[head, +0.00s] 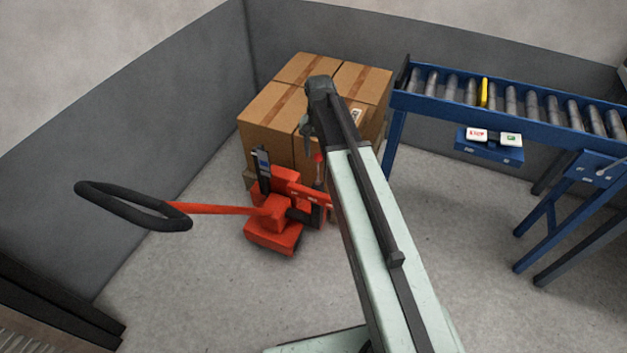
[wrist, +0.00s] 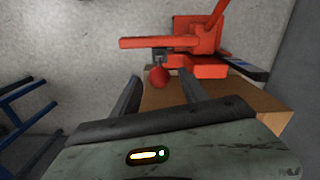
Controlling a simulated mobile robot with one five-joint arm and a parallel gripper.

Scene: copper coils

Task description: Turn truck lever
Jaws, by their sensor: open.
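The red pallet truck (head: 275,222) stands on the floor in front of stacked boxes, its long handle with a black loop (head: 130,205) reaching left. Its lever has a red ball knob (head: 318,157) on a short stem. In the wrist view the red ball knob (wrist: 158,77) appears just beyond and between the fingertips, and the truck's red body (wrist: 205,40) is behind it. My gripper (wrist: 160,92) is open, with one dark finger on each side of the knob's line. I cannot tell whether either finger touches it. In the head view my arm partly hides the truck's right side.
Cardboard boxes (head: 270,120) are stacked on a pallet right behind the truck. A blue roller conveyor (head: 520,105) with a button box (head: 488,146) stands at the right. Grey walls close off the left and back. The floor between truck and conveyor is clear.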

